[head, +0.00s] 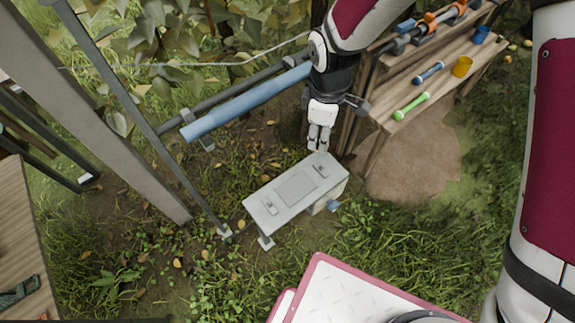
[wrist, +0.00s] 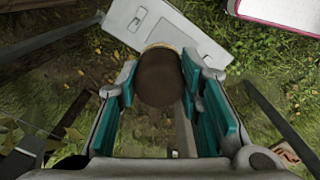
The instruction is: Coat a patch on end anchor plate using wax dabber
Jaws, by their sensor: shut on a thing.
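The end anchor plate (head: 264,205) is a pale grey slab on short legs, low over the ground in the middle of the head view. A slightly darker rectangular patch (head: 297,189) is marked at its centre, between two small fittings. My gripper (head: 319,146) points down just above the plate's far right end. In the wrist view, its teal-padded fingers are shut on a dark brown rounded thing, seemingly the wax dabber (wrist: 160,80). The dabber covers part of the plate (wrist: 200,38) there. I cannot tell whether they touch. In the head view the dabber is not distinguishable.
A wooden shelf (head: 440,90) at upper right holds a green-ended tool (head: 411,106), a yellow cup (head: 462,66) and other tools. A blue bar (head: 245,103) and grey posts stand left of my arm. A pink-rimmed white tray (head: 350,292) is at the front.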

